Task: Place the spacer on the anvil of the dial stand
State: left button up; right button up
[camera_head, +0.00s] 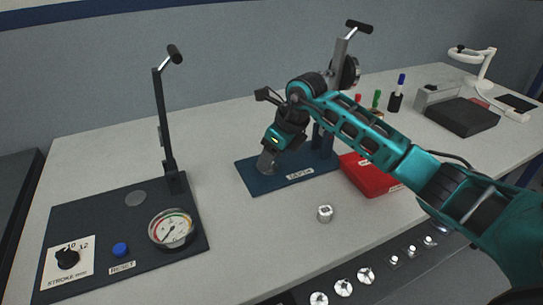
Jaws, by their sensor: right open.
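A dial stand has a blue base (244,179) with a label on its front, and an upright with a dial (349,73) behind my arm. My right gripper (266,164) comes in from the right and points down at the left part of this base. It is open. Its fingertips are over or close to a greyish spot there; the anvil and anything on it are largely hidden, and I cannot tell contact. A small silver metal part (325,213) stands on the table in front of the base; I cannot tell whether it is the spacer. My left gripper is not in view.
A dark panel (100,224) with a gauge (172,229), a knob and a tall lever stands at left. A red box (370,181) lies right of the stand, partly behind my arm. Several silver parts (343,287) lie along the front. Pens and a black box (461,116) are at back right.

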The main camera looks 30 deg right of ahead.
jog(key=v, duration=1.1)
jog(key=shift+r+p, duration=0.2)
jog(key=shift+p, duration=0.1)
jog(key=shift+s+f, duration=0.1)
jog(key=shift+s, duration=0.05)
